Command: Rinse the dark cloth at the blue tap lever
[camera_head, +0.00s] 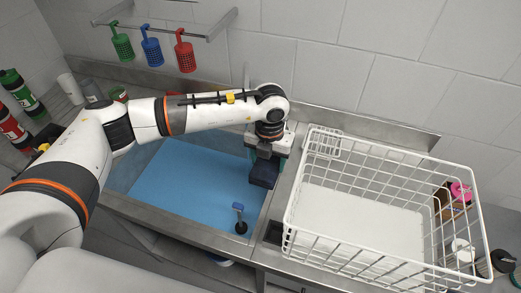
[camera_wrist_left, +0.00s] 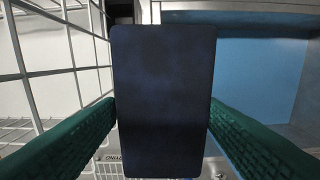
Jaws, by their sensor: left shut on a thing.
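The dark cloth (camera_head: 264,173), a dark navy block-like piece, hangs below my left gripper (camera_head: 268,150) in the head view. My left gripper is shut on it. In the left wrist view the cloth (camera_wrist_left: 163,100) fills the middle between two green fingers. The gripper is over the right side of the blue sink basin (camera_head: 185,180), close to the divider before the wire basket. The blue tap lever (camera_head: 238,207) stands upright on a black base at the basin's front right. It is apart from the cloth, nearer the front. My right gripper is not in view.
A white wire basket (camera_head: 298,200) stands on the counter right of the sink and also shows in the left wrist view (camera_wrist_left: 75,50). Green, blue and red perforated holders (camera_head: 186,57) hang from a wall rail. Bottles (camera_head: 20,95) stand at the far left. The basin is largely bare.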

